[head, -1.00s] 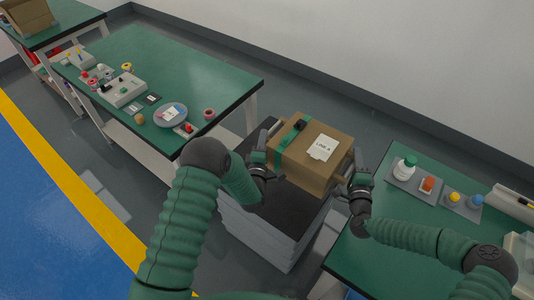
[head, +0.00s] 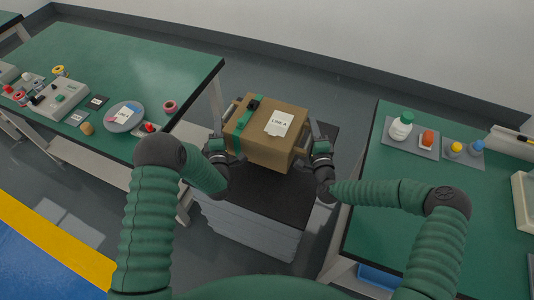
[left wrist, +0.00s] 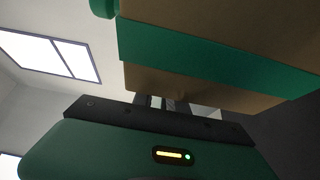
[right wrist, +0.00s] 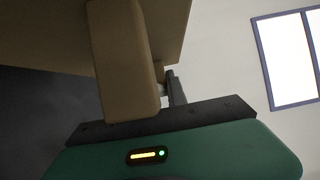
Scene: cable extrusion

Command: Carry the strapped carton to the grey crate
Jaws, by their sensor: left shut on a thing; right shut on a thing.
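The brown strapped carton (head: 270,150) has a green strap (head: 243,115) with a dark buckle and a white label (head: 279,122) on top. My left gripper (head: 222,152) is shut on its left side, and my right gripper (head: 317,150) is shut on its right side. The carton also fills the upper part of the left wrist view (left wrist: 210,85) and shows in the right wrist view (right wrist: 150,30). A grey box-like body (head: 250,232) with a dark top stands below it; it may be the grey crate. I cannot tell whether the carton touches it.
A green table (head: 130,60) on the left bears a round plate (head: 124,116), spools and small parts. Another green table (head: 400,210) on the right bears a tray (head: 395,143) with bottles. Grey floor (head: 310,82) lies open behind the carton, up to the wall.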

